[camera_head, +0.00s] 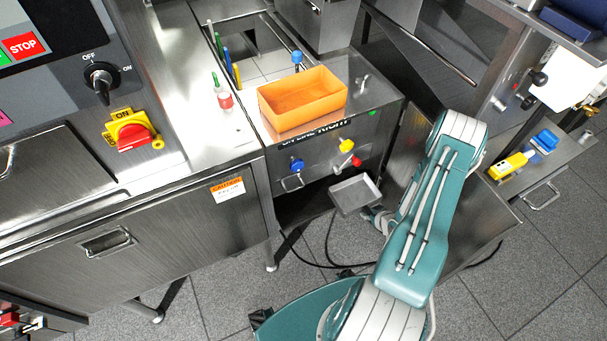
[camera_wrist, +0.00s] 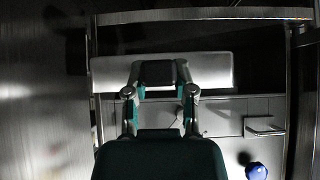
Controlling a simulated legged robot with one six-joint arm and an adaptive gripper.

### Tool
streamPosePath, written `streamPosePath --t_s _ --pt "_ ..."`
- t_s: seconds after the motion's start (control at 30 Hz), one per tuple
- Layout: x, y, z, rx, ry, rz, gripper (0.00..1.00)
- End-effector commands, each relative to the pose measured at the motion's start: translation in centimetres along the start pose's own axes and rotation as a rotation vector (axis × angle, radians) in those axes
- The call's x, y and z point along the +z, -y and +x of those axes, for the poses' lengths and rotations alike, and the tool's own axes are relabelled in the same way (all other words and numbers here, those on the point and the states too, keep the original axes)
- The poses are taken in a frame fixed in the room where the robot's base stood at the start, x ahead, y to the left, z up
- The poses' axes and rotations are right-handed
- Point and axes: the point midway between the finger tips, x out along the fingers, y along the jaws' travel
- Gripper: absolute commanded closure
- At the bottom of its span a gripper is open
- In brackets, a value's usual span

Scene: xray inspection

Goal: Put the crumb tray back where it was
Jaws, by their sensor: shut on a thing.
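The crumb tray (camera_head: 355,194) is a shallow grey metal tray in the head view. It is in front of the dark opening (camera_head: 308,200) under the machine's front panel. My gripper (camera_head: 374,213) is at the tray's near right edge, partly hidden by my arm, and is shut on the tray. In the wrist view my gripper (camera_wrist: 160,72) shows from behind, its two fingers against a pale metal plate that looks like the tray (camera_wrist: 215,70). The contact at the fingertips is hard to see.
An orange bin (camera_head: 302,98) stands on the machine top. The front panel carries a blue knob (camera_head: 297,165), also in the wrist view (camera_wrist: 257,171), plus red and yellow knobs. An open metal door (camera_head: 408,145) stands right of the opening. Black cables lie on the floor.

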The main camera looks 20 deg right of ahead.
Motion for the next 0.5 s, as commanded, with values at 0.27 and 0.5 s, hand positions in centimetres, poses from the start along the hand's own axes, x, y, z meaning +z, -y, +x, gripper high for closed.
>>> streamPosePath --t_s 0.27,0.5 --pt "-1.5 1.8 1.5 -0.007 0.0 -0.006 1.0" --pt "-4.3 4.9 4.4 -0.008 -0.001 -0.004 1.0"
